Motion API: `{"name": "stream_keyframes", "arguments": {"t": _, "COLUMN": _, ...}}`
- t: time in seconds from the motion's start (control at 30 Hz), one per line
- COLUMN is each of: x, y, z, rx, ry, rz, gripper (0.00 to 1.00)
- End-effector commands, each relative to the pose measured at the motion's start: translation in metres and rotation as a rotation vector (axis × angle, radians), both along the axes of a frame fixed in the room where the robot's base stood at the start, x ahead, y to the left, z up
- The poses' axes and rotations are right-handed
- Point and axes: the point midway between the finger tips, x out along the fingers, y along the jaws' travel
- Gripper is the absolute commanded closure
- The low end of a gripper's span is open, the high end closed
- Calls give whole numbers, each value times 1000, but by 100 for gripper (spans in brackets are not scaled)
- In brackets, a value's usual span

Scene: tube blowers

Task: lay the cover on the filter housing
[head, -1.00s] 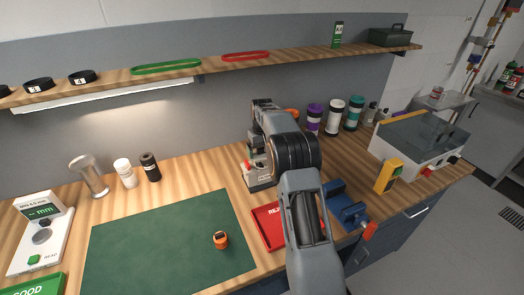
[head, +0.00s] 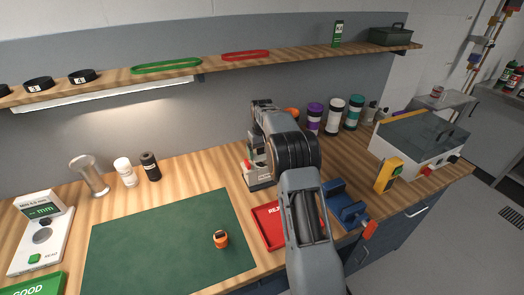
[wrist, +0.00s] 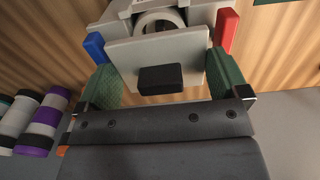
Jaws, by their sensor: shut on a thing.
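In the wrist view my gripper (wrist: 161,74) has its two green fingers at the left and right edges of a flat grey cover (wrist: 150,50) and is shut on it. The cover has a black block handle (wrist: 160,79). Just beyond it is the light grey filter housing (wrist: 120,12) with a round opening (wrist: 160,22), partly hidden by the cover. I cannot tell whether cover and housing touch. In the head view what looks like the housing (head: 260,180) stands on the bench, partly behind my arm; gripper and cover are hidden there.
Purple (head: 314,118), white (head: 334,116) and teal (head: 353,114) containers stand behind, right of my arm. A red tray (head: 268,226) and blue vise-like fixture (head: 345,205) are in front. A shelf (head: 215,66) runs above. The green mat (head: 150,250) is mostly clear.

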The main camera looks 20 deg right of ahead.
Motion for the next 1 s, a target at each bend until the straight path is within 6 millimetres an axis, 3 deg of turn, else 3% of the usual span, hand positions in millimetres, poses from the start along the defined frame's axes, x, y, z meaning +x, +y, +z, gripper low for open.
{"name": "stream_keyframes", "arguments": {"t": 1.0, "x": 0, "y": 0, "z": -26, "rx": 0, "ry": 0, "rz": 0, "gripper": 33}}
